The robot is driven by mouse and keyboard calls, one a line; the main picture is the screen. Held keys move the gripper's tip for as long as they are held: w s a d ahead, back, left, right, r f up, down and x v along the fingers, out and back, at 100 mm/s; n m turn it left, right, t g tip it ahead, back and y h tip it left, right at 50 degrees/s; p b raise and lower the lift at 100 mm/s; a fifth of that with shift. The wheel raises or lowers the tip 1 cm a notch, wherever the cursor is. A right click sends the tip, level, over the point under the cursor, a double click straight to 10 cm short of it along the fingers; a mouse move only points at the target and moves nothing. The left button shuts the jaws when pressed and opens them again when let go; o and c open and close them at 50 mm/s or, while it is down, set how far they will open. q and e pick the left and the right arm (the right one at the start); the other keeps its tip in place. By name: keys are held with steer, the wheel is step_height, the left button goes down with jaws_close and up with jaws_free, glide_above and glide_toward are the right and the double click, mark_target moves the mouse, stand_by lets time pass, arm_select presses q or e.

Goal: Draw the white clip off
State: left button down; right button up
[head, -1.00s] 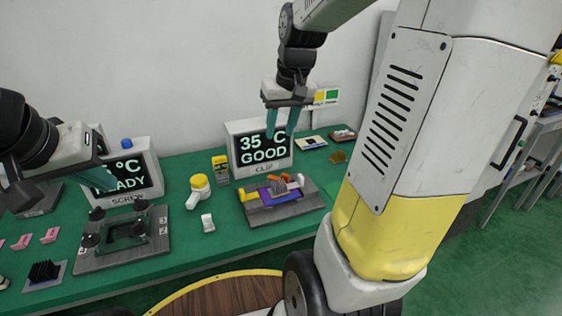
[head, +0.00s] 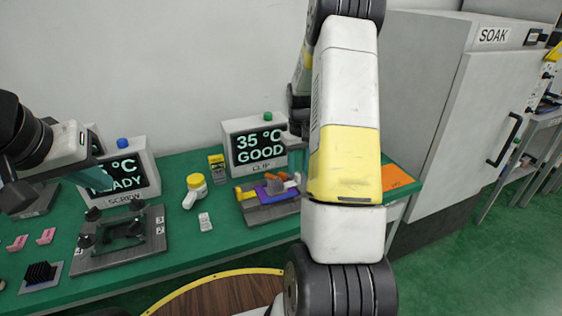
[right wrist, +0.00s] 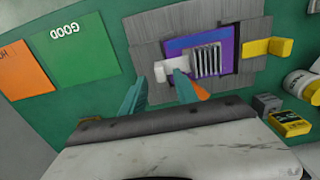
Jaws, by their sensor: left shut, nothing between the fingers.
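The white clip (right wrist: 176,67) sits at the left side of the purple part (right wrist: 228,50) on the grey clip fixture (right wrist: 148,30) in the right wrist view. My right gripper (right wrist: 158,92) is open, its two teal fingers apart near the clip. The right finger overlaps the clip's edge in the picture; I cannot tell whether it touches. An orange lever (right wrist: 203,93) shows beside that finger. My left gripper (head: 92,178) is shut and empty, in front of the screw display.
A yellow clip (right wrist: 268,46) is on the fixture's other side. The clip display (head: 255,145) reads 35 °C GOOD. A yellow-capped bottle (head: 195,188) and a small white piece (head: 205,222) stand left of the fixture. A screw fixture (head: 125,255) is further left; an orange mat (head: 397,178) is at right.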

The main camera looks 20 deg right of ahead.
steer(key=shift+f, duration=1.35)
jaws_close()
stand_by(0.4)
